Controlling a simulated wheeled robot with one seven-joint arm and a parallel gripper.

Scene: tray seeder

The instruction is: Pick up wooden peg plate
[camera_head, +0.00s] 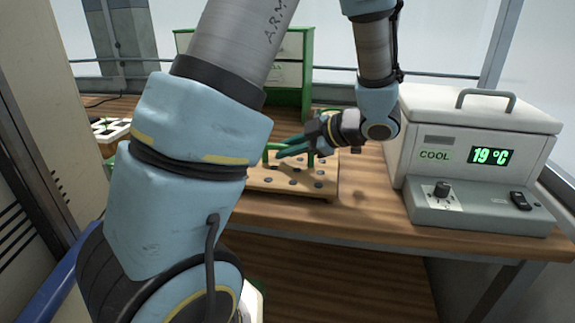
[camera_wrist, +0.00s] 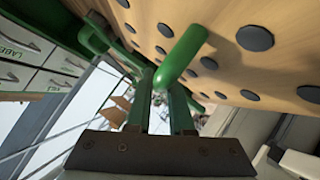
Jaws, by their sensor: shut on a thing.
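The wooden peg plate (camera_head: 329,187) is a light tan board with several dark round pegs and green handles, at the middle of the bench in the head view. My gripper (camera_head: 284,151) reaches in from the right above it, its fingers at a green handle. In the wrist view, the plate's pegged face (camera_wrist: 283,62) fills the upper right. There my gripper (camera_wrist: 164,88) is shut on the green handle (camera_wrist: 183,52), which runs between its fingers. My arm hides the plate's left part in the head view. I cannot tell whether the plate touches the bench.
A white cooler box (camera_head: 490,111) reading 19 °C stands on the bench to the right, its grey control panel in front. A green-framed drawer cabinet (camera_head: 291,74) stands behind the plate. A tray with dark cells (camera_head: 108,130) lies at the left. Bare bench shows between plate and cooler.

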